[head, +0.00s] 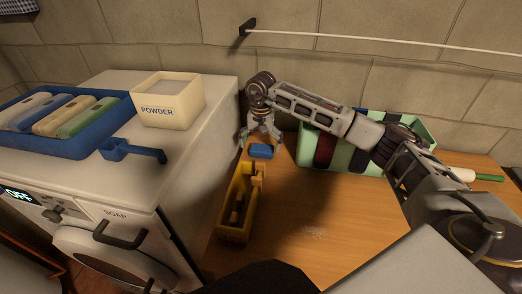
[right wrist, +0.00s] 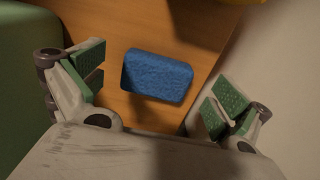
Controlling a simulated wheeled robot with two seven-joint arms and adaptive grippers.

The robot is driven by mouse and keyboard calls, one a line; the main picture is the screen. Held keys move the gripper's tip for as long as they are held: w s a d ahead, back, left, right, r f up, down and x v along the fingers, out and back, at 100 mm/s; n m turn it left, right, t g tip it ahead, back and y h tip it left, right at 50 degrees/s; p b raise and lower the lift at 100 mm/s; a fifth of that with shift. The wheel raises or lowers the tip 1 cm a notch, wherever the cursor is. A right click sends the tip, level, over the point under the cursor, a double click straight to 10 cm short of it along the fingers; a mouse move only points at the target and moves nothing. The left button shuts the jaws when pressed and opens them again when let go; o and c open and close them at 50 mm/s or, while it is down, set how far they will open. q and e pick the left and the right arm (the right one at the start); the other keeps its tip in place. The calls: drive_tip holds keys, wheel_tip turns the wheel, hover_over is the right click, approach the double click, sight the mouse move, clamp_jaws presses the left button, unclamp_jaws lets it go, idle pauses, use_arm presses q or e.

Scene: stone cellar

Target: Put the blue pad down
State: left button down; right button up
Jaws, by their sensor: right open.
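The blue pad (head: 261,151) lies on the wooden table, just behind the yellow bin and close to the side of the white washing machine. It also shows in the right wrist view (right wrist: 158,75), flat on the wood, with clear space around it. My right gripper (head: 262,136) is above the pad, pointing down. In the right wrist view its green-padded fingers (right wrist: 158,92) stand wide apart, one on each side of the pad, and nothing is between them in contact. My left gripper is not in view.
A yellow bin (head: 233,222) with items inside stands in front of the pad. A pale green crate (head: 345,157) is to the right. The white washing machine (head: 190,190) carries a powder box (head: 168,112), a blue scoop (head: 116,149) and a blue tray (head: 75,148). The table's front middle is clear.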

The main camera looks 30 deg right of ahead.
sight(261, 151)
wheel_tip(261, 151, up, 9)
idle(0.4)
drive_tip(key=shift+s+f, duration=0.15)
drive_tip(key=shift+f, duration=0.05)
idle(0.7)
